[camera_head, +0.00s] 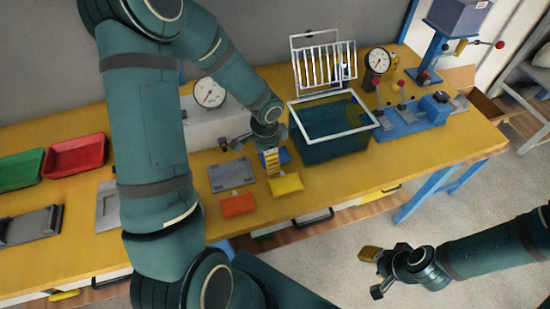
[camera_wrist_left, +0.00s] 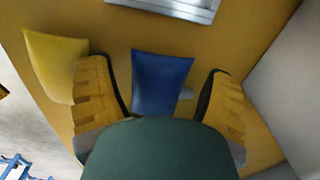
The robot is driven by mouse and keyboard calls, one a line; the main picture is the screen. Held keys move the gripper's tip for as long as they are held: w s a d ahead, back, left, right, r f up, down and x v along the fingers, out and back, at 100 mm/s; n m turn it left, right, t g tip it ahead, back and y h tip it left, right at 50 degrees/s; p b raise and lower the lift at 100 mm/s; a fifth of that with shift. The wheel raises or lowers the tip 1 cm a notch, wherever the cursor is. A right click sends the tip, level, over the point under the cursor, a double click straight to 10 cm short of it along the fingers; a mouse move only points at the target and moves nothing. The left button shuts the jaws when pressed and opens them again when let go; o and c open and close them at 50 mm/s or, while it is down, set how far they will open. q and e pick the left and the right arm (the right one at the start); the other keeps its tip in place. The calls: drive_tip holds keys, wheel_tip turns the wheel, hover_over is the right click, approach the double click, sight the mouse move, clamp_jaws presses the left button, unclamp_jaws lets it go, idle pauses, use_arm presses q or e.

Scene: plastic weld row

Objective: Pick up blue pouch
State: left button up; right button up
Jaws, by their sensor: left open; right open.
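The blue pouch (camera_head: 285,155) lies on the yellow workbench, partly hidden behind my left gripper (camera_head: 270,161) in the head view. In the left wrist view the blue pouch (camera_wrist_left: 161,80) shows between the two yellow fingers of my open left gripper (camera_wrist_left: 158,76), with a gap on each side. The dark gripper body hides the pouch's lower end. My right gripper (camera_head: 375,272) is open and empty, out over the floor in front of the bench, far from the pouch.
A yellow pouch (camera_head: 285,184) lies close in front of the blue one, and an orange pouch (camera_head: 238,205) lies to the left. A grey plate (camera_head: 232,174) is beside them. A white-rimmed tank (camera_head: 330,146) stands to the right. Red and green trays (camera_head: 75,156) sit at far left.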

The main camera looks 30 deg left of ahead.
use_arm(q)
drive_tip(key=shift+f, duration=0.45)
drive_tip(key=c, duration=0.8)
drive_tip(key=shift+r, duration=0.1)
wheel_tip(320, 180, up, 10)
drive_tip(key=p, duration=0.3)
